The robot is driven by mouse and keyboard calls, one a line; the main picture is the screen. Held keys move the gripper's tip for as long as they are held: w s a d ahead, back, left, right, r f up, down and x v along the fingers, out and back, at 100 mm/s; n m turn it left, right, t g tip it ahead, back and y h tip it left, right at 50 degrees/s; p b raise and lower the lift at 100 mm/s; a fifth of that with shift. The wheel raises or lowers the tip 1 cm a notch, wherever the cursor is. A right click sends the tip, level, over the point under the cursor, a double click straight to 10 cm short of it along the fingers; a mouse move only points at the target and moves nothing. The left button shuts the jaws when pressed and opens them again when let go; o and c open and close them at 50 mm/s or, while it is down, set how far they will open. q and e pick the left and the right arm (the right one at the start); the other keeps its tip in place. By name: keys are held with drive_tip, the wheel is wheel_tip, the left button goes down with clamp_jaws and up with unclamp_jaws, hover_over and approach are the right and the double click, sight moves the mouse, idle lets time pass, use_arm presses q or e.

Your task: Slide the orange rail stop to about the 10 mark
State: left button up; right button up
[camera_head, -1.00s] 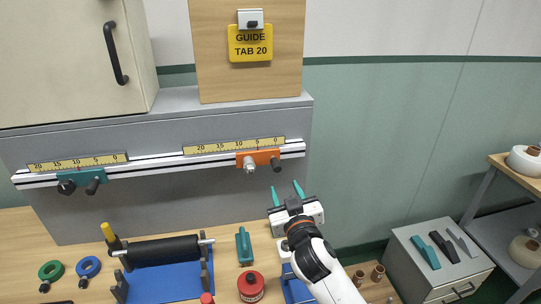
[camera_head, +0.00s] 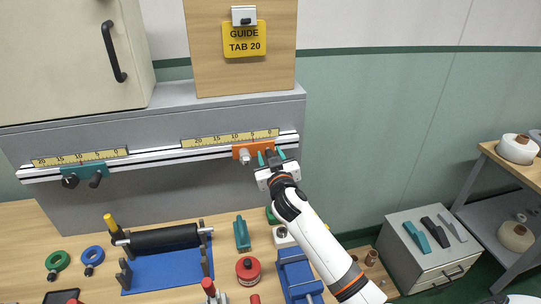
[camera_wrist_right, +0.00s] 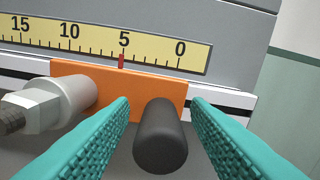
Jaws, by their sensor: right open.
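The orange rail stop (camera_head: 239,151) sits on the right part of the white rail, under the right yellow scale (camera_head: 205,141). In the right wrist view the orange stop (camera_wrist_right: 75,76) has its red pointer (camera_wrist_right: 121,61) at about the 5 mark. A grey metal knob (camera_wrist_right: 62,98) sticks out at its left and a black knob (camera_wrist_right: 160,138) at its right. My right gripper (camera_head: 271,157) is open in front of the stop. In the wrist view its teal fingers (camera_wrist_right: 160,103) lie either side of the black knob, with gaps visible. My left gripper is not in view.
A teal stop (camera_head: 84,171) sits on the rail's left part under another scale. A yellow sign (camera_head: 244,39) reads "GUIDE TAB 20". The bench below holds a black roller (camera_head: 163,239), a red canister (camera_head: 249,270) and blue parts. The rail between the stops is clear.

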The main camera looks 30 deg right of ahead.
sight(250, 151)
clamp_jaws()
drive_tip(key=shift+a+f+b, duration=0.15)
drive_tip(key=shift+a+b, duration=0.2)
drive_tip(key=shift+a, duration=0.1)
drive_tip(key=a+b, duration=0.1)
drive_tip(key=a, duration=0.1)
drive_tip(key=w+a, duration=0.1)
drive_tip(key=a, duration=0.1)
drive_tip(key=shift+w+a+b, duration=0.1)
drive_tip(key=shift+b, duration=0.25)
unclamp_jaws()
drive_tip(key=shift+d, duration=0.2)
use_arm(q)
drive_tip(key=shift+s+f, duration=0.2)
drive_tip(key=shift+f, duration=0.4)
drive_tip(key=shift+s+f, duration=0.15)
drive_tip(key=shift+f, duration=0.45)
use_arm(e)
drive_tip(key=shift+a, duration=0.1)
